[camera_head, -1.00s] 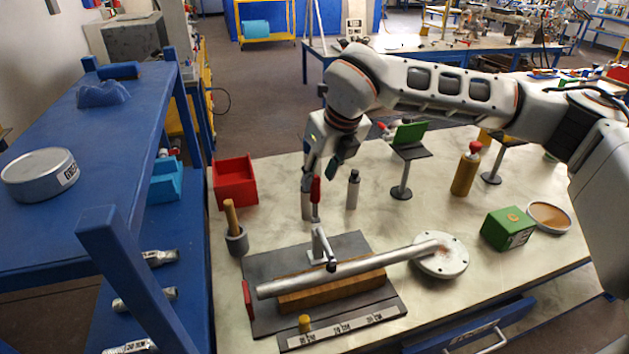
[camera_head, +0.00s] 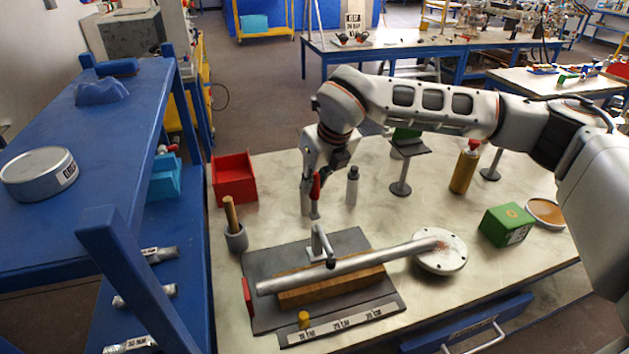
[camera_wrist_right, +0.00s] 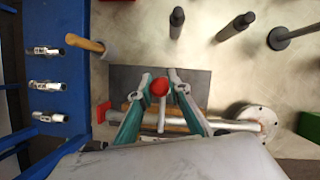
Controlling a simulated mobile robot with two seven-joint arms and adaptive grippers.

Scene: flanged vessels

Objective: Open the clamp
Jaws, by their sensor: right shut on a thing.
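The clamp (camera_head: 319,240) stands on a dark plate, with its red handle (camera_head: 315,188) pointing up. Its black-tipped arm (camera_head: 331,263) rests at the silver pipe, which lies along a wooden block. My right gripper (camera_head: 322,170) is at the upper part of the red handle. In the right wrist view, its two fingers (camera_wrist_right: 160,82) are on either side of the round red handle end (camera_wrist_right: 158,87), shut on it. The exact contact is partly hidden in the head view. My left gripper is in neither view.
The pipe (camera_head: 350,266) ends at a round flange (camera_head: 439,252) on the right. A blue shelf (camera_head: 120,130) borders the left. Bench front right is clear.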

